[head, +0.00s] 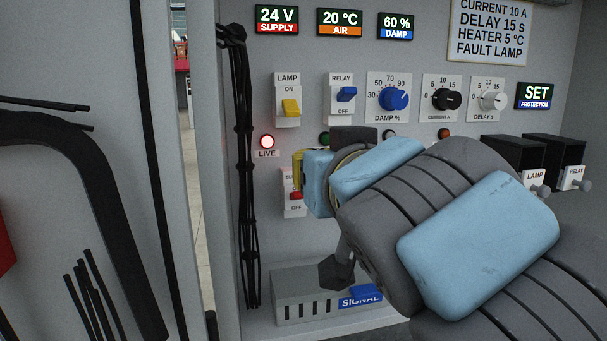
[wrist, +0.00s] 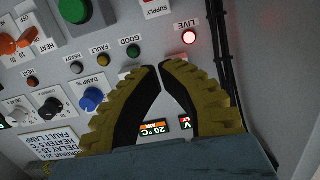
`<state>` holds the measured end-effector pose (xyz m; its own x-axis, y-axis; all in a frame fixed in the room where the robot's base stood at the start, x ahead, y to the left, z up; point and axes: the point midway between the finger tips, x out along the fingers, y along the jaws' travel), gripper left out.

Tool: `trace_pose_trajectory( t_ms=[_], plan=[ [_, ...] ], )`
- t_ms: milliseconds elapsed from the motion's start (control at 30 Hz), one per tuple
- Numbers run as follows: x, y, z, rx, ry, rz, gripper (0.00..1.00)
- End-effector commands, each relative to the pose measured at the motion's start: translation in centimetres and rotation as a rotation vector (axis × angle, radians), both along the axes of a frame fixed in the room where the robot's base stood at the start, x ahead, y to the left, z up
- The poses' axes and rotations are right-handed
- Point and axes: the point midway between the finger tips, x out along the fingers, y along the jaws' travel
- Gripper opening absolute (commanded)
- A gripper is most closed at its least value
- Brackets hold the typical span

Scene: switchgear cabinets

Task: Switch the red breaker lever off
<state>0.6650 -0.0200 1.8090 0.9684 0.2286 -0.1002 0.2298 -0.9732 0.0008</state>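The red lever (head: 296,196) sits on a white breaker plate in the head view, just below my gripper.
The lit LIVE lamp (head: 267,142) is left of my gripper. Black cables (head: 246,180) hang further left. LAMP (head: 290,107) and RELAY (head: 346,94) switches and several knobs are above. A grey SIGNAL box (head: 305,295) stands below.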

Motion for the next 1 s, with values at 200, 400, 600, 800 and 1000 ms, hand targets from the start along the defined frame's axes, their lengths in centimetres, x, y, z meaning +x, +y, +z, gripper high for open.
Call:
trace_pose_trajectory(
  t_ms=[200,400,600,800,1000],
  plan=[
    [1.3,0.4,0.0,0.004,0.003,0.004,0.0],
    [3.3,0.9,-0.1,0.003,0.004,0.003,0.0],
    [5.5,1.4,-0.4,0.003,0.004,0.004,0.0],
    [7.5,1.9,-0.6,0.001,0.003,0.003,0.0],
    [9.4,2.3,-0.8,0.003,0.003,0.003,0.0]
  ],
)
